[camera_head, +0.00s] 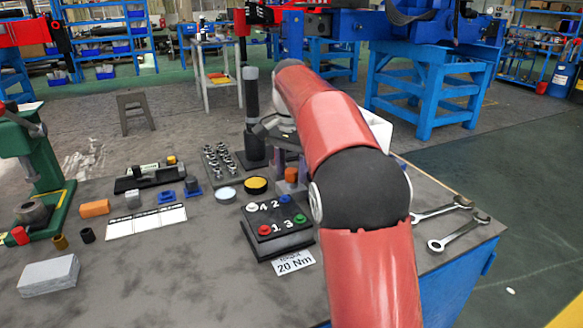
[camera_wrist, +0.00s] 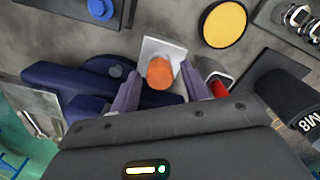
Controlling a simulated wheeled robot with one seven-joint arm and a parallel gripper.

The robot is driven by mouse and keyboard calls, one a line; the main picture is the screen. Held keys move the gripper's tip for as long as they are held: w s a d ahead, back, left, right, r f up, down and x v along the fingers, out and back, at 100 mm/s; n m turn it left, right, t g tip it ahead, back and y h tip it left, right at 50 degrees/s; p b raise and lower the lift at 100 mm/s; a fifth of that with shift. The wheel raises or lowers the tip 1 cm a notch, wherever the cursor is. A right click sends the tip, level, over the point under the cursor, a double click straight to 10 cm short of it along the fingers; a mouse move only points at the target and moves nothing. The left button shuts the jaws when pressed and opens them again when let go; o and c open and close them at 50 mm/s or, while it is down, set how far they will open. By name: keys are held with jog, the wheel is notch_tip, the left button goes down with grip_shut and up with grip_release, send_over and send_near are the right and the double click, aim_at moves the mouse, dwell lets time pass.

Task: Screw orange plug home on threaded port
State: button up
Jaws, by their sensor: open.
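The orange plug (camera_head: 291,174) stands on a light grey block (camera_head: 290,188) on the workbench, just left of my arm. In the wrist view the plug (camera_wrist: 160,73) shows as an orange cylinder over the pale square top of that block (camera_wrist: 158,47). My gripper (camera_wrist: 160,78) is open, with one grey finger on either side of the plug. A gap shows between each finger and the plug. The threaded port is not visible; whatever lies directly under the plug is hidden. In the head view my arm partly hides my gripper.
A black box with numbered coloured buttons (camera_head: 275,226) stands in front of the plug. A yellow disc (camera_head: 255,185) lies to its left. Dark blue parts (camera_wrist: 98,82) and a red piece (camera_wrist: 220,88) lie close to my fingers. Two wrenches (camera_head: 452,234) lie right of my arm.

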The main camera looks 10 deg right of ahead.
jog(key=n, duration=0.7)
jog(key=shift+n, duration=0.3)
jog(key=n, duration=2)
jog(key=shift+n, duration=0.3)
jog(key=shift+c, duration=0.5)
